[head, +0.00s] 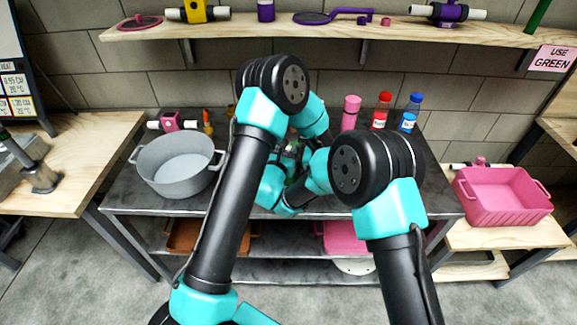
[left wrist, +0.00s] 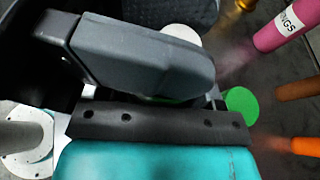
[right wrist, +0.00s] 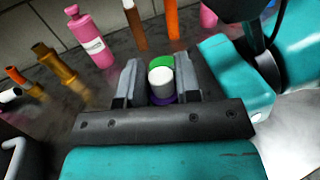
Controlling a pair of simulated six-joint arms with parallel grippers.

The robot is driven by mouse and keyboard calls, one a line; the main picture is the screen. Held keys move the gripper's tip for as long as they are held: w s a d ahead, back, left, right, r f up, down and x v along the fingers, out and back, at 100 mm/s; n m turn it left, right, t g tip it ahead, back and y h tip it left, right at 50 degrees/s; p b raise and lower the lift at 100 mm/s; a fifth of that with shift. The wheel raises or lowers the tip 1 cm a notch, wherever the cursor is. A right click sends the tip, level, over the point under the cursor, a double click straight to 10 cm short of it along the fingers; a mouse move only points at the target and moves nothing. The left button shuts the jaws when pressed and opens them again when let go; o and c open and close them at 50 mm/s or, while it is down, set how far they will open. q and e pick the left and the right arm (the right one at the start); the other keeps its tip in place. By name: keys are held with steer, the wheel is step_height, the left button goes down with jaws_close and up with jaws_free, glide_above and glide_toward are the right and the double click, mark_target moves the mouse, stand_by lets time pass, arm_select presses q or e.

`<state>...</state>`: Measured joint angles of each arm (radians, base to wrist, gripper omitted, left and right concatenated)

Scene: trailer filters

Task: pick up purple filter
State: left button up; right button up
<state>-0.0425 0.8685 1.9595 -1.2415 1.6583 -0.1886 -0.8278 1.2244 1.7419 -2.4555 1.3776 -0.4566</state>
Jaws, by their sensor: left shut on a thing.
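The purple filter (right wrist: 161,90), with a white round end and a purple rim below it, shows in the right wrist view. My right gripper (right wrist: 155,80) is open with its fingers on either side of it. In the left wrist view my left gripper (left wrist: 195,75) is shut, and its dark finger hides most of what it holds. A white round end (left wrist: 187,35) peeks out past that finger, and I take it for the filter. In the head view both hands meet over the middle of the bench, and my own arms hide the filter there.
A green round piece (left wrist: 240,101) is close by. A pink bottle (head: 350,112), a red-capped bottle (head: 381,110) and a blue-capped bottle (head: 411,113) stand at the back. A grey pot (head: 147,176) is at the left, a pink bin (head: 505,196) at the right.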

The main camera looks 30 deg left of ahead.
steer(key=shift+c, duration=0.5)
jaws_close()
step_height(320, 180, up, 10)
stand_by(0.6)
stand_by(0.5)
steer(key=shift+r, duration=2)
steer(key=shift+r, duration=0.1)
steer(key=shift+r, duration=1.05)
